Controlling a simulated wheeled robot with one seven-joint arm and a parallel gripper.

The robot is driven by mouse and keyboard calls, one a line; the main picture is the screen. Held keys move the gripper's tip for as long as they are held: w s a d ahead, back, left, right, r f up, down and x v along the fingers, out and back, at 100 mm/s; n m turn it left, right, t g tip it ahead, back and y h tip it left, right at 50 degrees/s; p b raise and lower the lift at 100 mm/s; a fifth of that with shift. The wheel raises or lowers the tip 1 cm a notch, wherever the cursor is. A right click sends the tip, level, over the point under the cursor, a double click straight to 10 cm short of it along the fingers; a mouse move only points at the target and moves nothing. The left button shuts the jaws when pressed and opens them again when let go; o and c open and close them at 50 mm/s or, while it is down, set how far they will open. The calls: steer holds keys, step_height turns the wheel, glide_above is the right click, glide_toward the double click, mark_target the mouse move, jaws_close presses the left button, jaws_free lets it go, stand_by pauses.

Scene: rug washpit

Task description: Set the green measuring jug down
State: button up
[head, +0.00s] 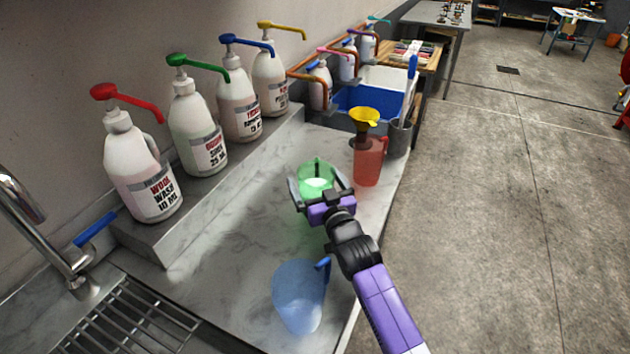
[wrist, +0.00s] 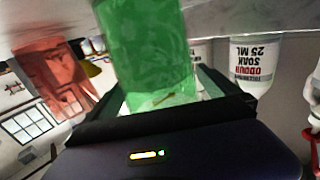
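The green measuring jug (head: 318,172) is translucent and sits between the two fingers of my gripper (head: 318,184), over the marble counter (head: 235,262) in the head view. In the wrist view, which looks upside down, the green jug (wrist: 150,55) fills the space between the fingers (wrist: 160,92), one close against each side. My gripper looks shut on it. The jug's base is hidden in the head view and cut off in the wrist view, so I cannot tell whether it touches the counter.
A blue jug (head: 300,297) stands nearer, by the counter's front edge. Pump bottles (head: 197,135) line the ledge at left. Bare counter lies left of my gripper.

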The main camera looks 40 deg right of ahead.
steer(key=shift+r, duration=0.15)
steer(key=b+v, duration=0.2)
steer(key=v, duration=0.5)
steer(key=shift+s, duration=0.25)
steer(key=shift+a, duration=0.15)
